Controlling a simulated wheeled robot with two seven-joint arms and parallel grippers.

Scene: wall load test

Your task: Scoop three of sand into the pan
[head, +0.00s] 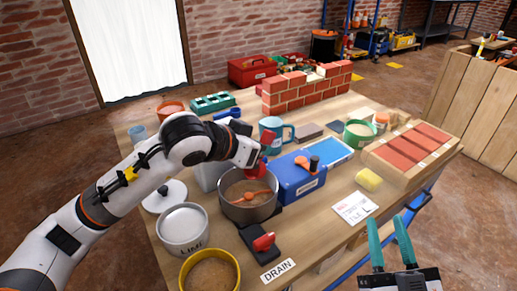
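A grey metal pan (235,212) stands near the table's middle, with brownish material in its bottom and an orange scoop-like tool (252,197) lying in it. A yellow-rimmed round tub (236,263) of brown, sand-like material is at the front edge, partly cut off by the frame. My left gripper (262,154) is just above and behind the pan. Its red fingers look spread apart, with nothing clearly between them. My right gripper (386,221), with teal fingers, is open and empty at the lower right, in front of the table edge.
A white lime tin (183,232) stands left of the pan. A blue box (297,178) is close at the pan's right. A brick wall (305,91) stands behind.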

